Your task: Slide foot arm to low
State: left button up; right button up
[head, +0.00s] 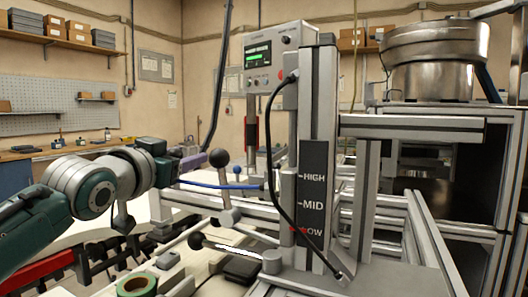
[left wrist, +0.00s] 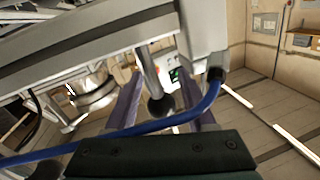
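A black scale plate (head: 313,192) on the upright post is marked HIGH, MID and LOW. A small red pointer (head: 299,230) sits at the LOW mark. A lever with a dark ball knob (head: 218,158) stands left of the post. A second black knob (head: 196,241) is on a pale rod lower down. My left gripper (head: 199,159) has purple fingers and is just left of the upper knob. In the left wrist view its fingers (left wrist: 160,88) are apart, with a dark ball knob (left wrist: 161,106) showing between them; contact cannot be told. My right gripper is out of view.
A blue cable (head: 220,185) runs below the left gripper and crosses the left wrist view. A control box (head: 262,55) tops the post. A metal bowl (head: 432,58) stands at right. A green-ringed reel (head: 137,285) is at the lower left.

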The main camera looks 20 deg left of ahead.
pick_arm(q)
jog(key=shift+o, duration=0.4)
jog(key=shift+r, duration=0.15)
jog(key=s+d, duration=0.1)
jog(key=s, duration=0.9)
jog(key=shift+w, duration=0.1)
